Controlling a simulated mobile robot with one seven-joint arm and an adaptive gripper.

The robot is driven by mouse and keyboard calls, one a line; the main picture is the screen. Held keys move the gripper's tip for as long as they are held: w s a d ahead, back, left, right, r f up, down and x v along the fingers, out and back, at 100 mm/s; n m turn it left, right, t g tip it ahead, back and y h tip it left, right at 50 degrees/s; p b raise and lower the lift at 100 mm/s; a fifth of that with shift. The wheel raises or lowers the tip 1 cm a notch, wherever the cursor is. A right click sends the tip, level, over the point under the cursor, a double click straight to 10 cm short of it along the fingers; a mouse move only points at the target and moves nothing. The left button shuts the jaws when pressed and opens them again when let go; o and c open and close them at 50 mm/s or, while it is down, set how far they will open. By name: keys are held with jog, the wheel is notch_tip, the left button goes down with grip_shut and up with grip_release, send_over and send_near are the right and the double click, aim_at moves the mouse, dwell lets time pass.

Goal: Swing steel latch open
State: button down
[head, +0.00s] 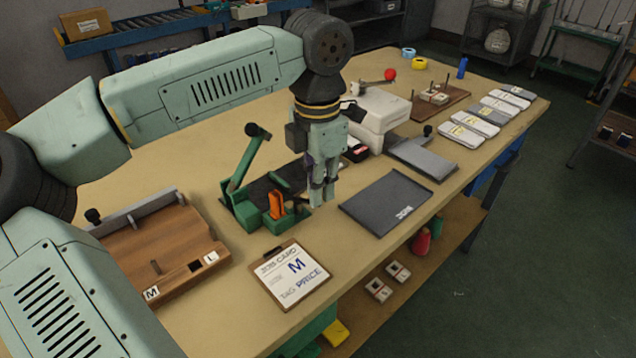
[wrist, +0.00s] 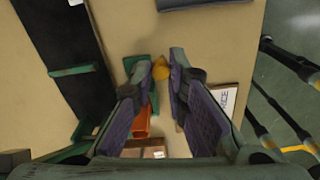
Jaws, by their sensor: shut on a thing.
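A grey metal bar (head: 135,212), which looks like the steel latch, lies along the back edge of a wooden board (head: 165,255) at the left of the table. A black knob (head: 92,215) stands at its left end. I cannot tell for certain that this is the latch. My gripper (head: 323,197) points down beside the green fixture, well to the right of the board. In the wrist view my gripper (wrist: 161,68) is closed on a small yellow-brown rounded thing (wrist: 161,69). Its lower part is hidden, and the head view does not show it clearly.
A green fixture (head: 240,205) with a raised lever (head: 248,160) and an orange piece (head: 275,204) stands between gripper and board. A price card (head: 290,274) lies in front. A dark mat (head: 385,204) lies right of the gripper, near a white machine (head: 378,115).

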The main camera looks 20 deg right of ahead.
jog(key=shift+s, duration=0.1)
dwell(0.3)
jog(key=c, duration=1.6)
grip_release()
jog(key=shift+o, duration=0.2)
notch_tip(320, 180, up, 12)
